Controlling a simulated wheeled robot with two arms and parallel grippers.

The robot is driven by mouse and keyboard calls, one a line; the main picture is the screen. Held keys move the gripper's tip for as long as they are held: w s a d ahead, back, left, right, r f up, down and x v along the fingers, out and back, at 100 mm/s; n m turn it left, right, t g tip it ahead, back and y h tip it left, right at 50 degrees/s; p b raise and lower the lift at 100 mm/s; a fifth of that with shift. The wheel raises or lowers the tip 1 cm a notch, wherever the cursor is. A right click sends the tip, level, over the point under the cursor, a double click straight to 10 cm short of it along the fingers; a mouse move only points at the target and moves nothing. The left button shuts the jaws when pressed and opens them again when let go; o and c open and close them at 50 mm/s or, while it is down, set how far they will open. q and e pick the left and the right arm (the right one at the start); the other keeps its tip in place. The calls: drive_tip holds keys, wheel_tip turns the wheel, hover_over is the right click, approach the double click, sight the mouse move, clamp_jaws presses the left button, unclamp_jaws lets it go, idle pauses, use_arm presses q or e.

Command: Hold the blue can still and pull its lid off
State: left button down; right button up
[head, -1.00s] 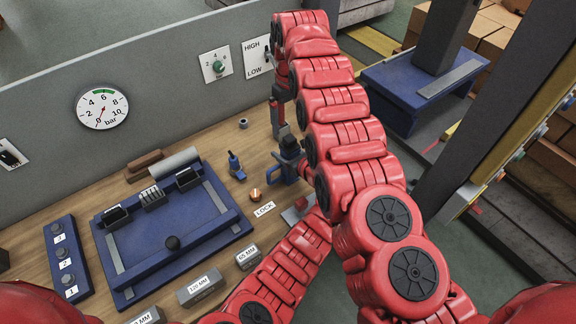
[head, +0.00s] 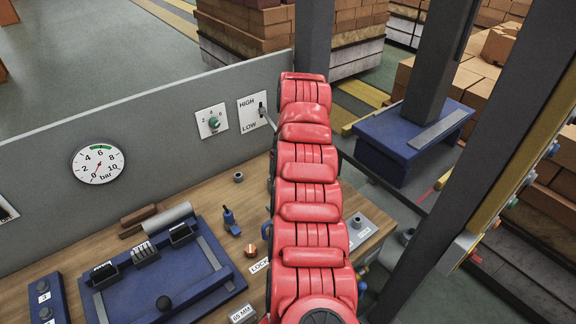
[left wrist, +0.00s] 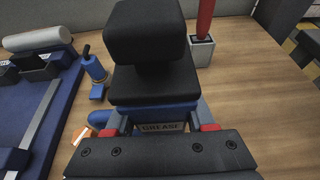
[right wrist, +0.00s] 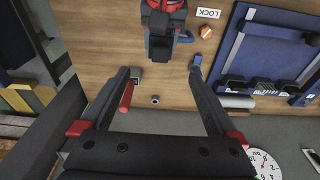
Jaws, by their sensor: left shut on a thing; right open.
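The blue can, labelled GREASE (left wrist: 160,126), stands upright in the left wrist view. Its black lid (left wrist: 153,88), with a blocky black knob (left wrist: 148,30), sits on top. A blue handle sticks out at its left side. My left gripper (left wrist: 160,132) is shut on the can's body below the lid. In the right wrist view the can's blue handle (right wrist: 186,37) shows near the top, beside my left gripper. My right gripper (right wrist: 163,68) is open and empty, above the bench and apart from the can. In the head view my right arm hides most of the can and both grippers.
A red-handled tool (right wrist: 127,97) stands in a holder near one right finger. A blue fixture plate (head: 215,290) lies left. A grey panel (head: 160,130) backs the bench.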

drive_tip(key=f, duration=0.3)
drive_tip(key=w+f, duration=0.1)
drive_tip(key=f, duration=0.3)
drive_tip(key=a+f, duration=0.1)
drive_tip(key=f, duration=0.2)
drive_tip(key=shift+w+f, duration=0.2)
drive_tip(key=shift+f, duration=0.15)
clamp_jaws()
drive_tip(key=shift+r, duration=0.2)
idle(0.5)
drive_tip(key=shift+r, duration=1)
drive_tip(key=shift+r, duration=2)
use_arm(q)
drive_tip(key=shift+c, duration=0.9)
unclamp_jaws()
